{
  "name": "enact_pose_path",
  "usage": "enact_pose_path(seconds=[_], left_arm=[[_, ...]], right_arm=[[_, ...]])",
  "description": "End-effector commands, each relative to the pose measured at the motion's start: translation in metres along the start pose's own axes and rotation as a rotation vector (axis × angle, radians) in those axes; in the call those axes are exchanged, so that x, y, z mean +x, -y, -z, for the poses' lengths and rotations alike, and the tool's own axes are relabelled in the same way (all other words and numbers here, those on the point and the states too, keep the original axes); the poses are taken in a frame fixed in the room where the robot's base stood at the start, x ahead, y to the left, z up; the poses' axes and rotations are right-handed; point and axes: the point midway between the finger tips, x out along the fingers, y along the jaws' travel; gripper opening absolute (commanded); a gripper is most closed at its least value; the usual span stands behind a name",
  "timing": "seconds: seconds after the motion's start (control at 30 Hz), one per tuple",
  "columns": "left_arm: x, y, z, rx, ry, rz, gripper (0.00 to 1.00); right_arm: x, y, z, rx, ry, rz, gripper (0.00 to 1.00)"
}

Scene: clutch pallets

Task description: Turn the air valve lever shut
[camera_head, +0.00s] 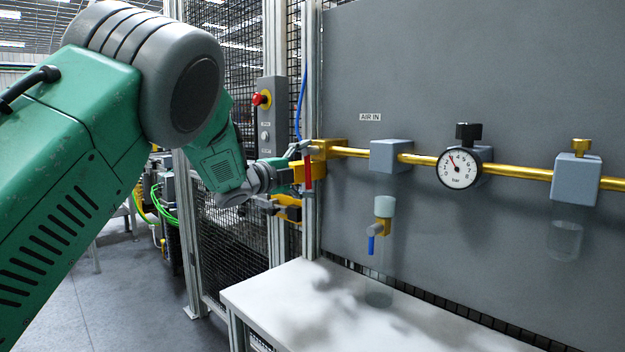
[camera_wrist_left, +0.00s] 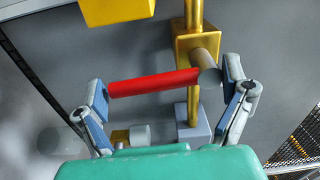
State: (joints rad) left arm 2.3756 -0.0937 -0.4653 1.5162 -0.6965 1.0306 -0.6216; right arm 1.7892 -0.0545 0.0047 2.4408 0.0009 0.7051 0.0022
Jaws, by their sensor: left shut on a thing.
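The red valve lever (camera_head: 308,172) hangs upright below the brass valve body (camera_head: 328,149), at the left end of the brass pipe (camera_head: 350,152). It lies crosswise to the pipe. My left gripper (camera_head: 304,174) is at the lever. The brass valve body (camera_wrist_left: 196,44) and the lever's grey round hub (camera_wrist_left: 208,78) sit close to the right finger. My right gripper is in neither view.
The pipe carries a grey block (camera_head: 390,155), a pressure gauge (camera_head: 458,168) and another grey block (camera_head: 577,180). A blue-handled drain (camera_head: 376,230) hangs above the white bench (camera_head: 375,315). A control box with a red button (camera_head: 262,99) and mesh fence stand near my arm.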

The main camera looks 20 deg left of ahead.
Motion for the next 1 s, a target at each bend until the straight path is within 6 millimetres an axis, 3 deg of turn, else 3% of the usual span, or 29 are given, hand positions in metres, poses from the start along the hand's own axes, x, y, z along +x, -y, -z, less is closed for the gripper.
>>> enact_pose_path(seconds=[0.03,0.77,0.8,1.0], left_arm=[[0.0013,-0.0126,0.0019,0.019,-0.006,-0.018,0.40],[0.0014,-0.0110,-0.0021,0.095,-0.004,-0.020,0.40],[0.0013,-0.0110,-0.0022,0.095,-0.004,-0.020,1.00],[0.0003,-0.0092,-0.0029,0.093,-0.003,-0.017,1.00]], right_arm=[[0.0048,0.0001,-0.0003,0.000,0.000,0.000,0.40],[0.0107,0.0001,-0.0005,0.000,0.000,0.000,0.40],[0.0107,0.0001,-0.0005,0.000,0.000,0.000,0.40],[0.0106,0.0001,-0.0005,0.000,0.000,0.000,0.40]])
